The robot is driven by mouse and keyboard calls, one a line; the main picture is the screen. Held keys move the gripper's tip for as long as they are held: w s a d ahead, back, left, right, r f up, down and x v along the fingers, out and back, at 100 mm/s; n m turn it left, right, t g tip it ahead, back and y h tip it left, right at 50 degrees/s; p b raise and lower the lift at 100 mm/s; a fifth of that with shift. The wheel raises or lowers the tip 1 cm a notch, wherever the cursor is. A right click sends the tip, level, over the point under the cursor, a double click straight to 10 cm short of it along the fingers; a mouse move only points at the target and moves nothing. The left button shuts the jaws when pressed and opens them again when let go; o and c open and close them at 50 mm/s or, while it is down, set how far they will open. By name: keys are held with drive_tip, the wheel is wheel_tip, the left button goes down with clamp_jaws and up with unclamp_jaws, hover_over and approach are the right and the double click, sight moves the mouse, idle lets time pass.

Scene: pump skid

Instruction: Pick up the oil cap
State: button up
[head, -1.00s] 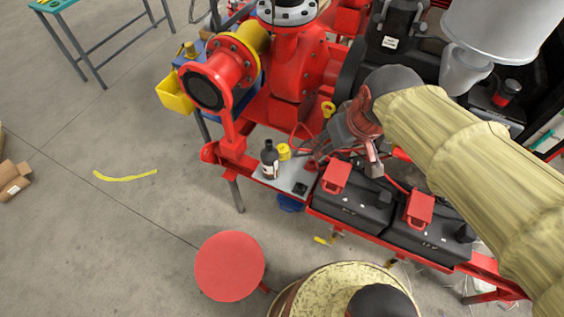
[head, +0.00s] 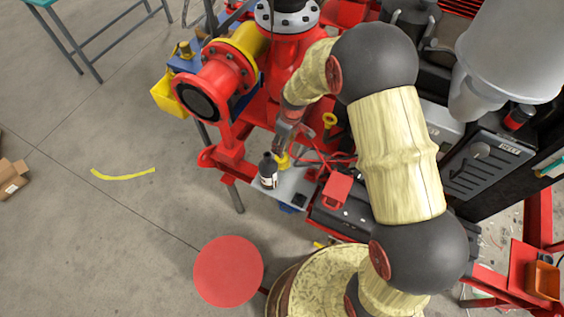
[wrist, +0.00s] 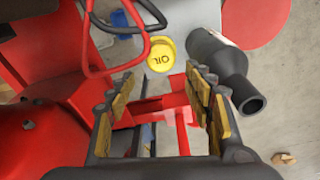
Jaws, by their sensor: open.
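The oil cap (wrist: 161,55) is yellow with "OIL" lettered on its top. In the wrist view it sits just past my fingertips, near the middle of the gap. In the head view the cap (head: 283,161) is partly hidden below my gripper (head: 286,142). My gripper (wrist: 160,88) is open, with its two padded fingers apart and nothing between them. The cap is on or above the grey plate (head: 297,185) at the skid's edge; its contact is hidden.
A dark bottle (wrist: 222,62) stands close right of the cap, near my right finger; it also shows in the head view (head: 268,170). Red hoses (wrist: 139,42) loop close left of the cap. A red-topped battery (head: 336,190) and red pump (head: 213,88) flank the plate.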

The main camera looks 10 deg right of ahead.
sight(282, 162)
drive_tip(key=f+b, duration=0.1)
drive_tip(key=f, duration=0.7)
drive_tip(key=w+a+f+b, duration=0.1)
drive_tip(key=f, duration=0.3)
drive_tip(key=shift+b, duration=0.3)
drive_tip(key=shift+r, duration=0.1)
drive_tip(key=c, duration=0.3)
drive_tip(key=c, duration=0.8)
drive_tip(key=shift+o, duration=0.2)
